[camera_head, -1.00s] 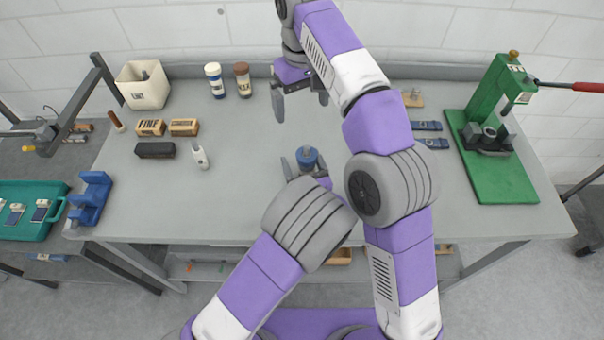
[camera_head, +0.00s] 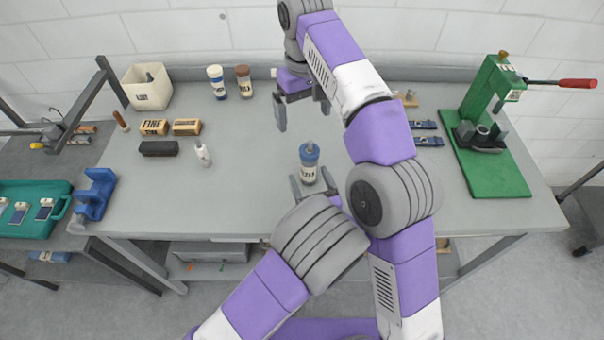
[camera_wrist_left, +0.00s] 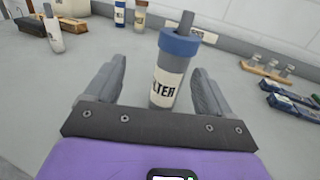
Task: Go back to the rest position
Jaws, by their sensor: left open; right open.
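My left gripper (camera_head: 314,184) is open in the head view, low over the front middle of the bench. A blue-capped bottle (camera_head: 309,163) stands upright just beyond its fingers. In the left wrist view the bottle (camera_wrist_left: 170,72) shows a cream label reading "LTER" and stands ahead of the open fingers (camera_wrist_left: 150,88), nearer the right one. The lower part of the bottle is partly hidden by the gripper. My right gripper (camera_head: 302,108) is open and empty above the back middle of the bench, with one finger partly hidden by my arm.
A green press (camera_head: 490,150) with a red handle stands at the right. Bottles (camera_head: 217,82), a white bin (camera_head: 146,88), brushes (camera_head: 158,148), a small white bottle (camera_head: 202,154) and a blue holder (camera_head: 95,195) are at the left. The bench (camera_head: 250,205) is clear at front left.

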